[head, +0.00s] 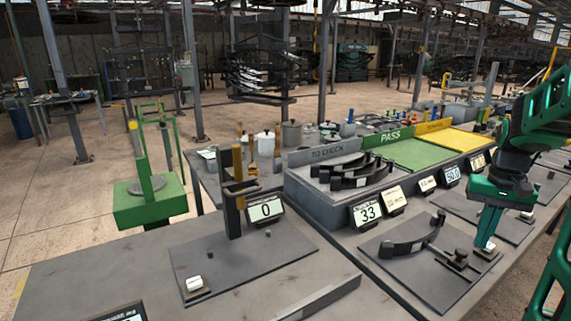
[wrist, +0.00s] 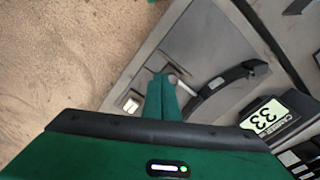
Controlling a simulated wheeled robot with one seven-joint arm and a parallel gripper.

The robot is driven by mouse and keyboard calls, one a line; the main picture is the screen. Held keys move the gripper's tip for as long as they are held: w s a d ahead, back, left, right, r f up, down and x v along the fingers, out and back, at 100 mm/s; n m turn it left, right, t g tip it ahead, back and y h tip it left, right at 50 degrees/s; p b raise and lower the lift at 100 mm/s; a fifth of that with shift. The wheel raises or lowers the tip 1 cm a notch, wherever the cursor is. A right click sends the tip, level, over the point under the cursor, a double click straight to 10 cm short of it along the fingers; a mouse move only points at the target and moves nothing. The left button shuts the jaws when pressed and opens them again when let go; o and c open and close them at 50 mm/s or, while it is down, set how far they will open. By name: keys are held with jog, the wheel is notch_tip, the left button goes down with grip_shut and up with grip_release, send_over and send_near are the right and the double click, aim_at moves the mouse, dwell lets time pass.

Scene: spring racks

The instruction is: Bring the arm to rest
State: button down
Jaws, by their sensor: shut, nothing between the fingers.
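My green arm reaches in from the right of the head view. My gripper (head: 485,238) points down over the right end of a dark fixture plate (head: 405,275), close to a small white switch (head: 489,247). In the wrist view my gripper (wrist: 163,80) has its green fingers together with nothing between them. The white switch (wrist: 131,103) shows just left of them. I cannot tell if the fingertips touch anything. A dark curved spring leaf (head: 412,236) lies on the fixture, beside the fingers and apart from them in the wrist view (wrist: 222,90).
A display reading 33 (head: 367,212) stands behind the fixture. Curved leaves lie in a grey tray (head: 330,158), with a green PASS tray (head: 410,152) and yellow tray (head: 455,138) beyond. A post fixture (head: 236,200) stands left. Open floor (head: 60,190) lies further left.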

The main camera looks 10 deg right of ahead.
jog(key=s+a+f+n, duration=0.1)
jog(key=s+a, duration=1.3)
jog(key=s, duration=0.3)
jog(key=shift+s+a+f, duration=0.15)
jog(key=shift+s+a, duration=0.1)
jog(key=shift+a, duration=0.05)
jog(key=shift+w+f, duration=0.25)
jog(key=shift+w, duration=0.35)
jog(key=shift+s+d, duration=0.1)
dwell(0.7)
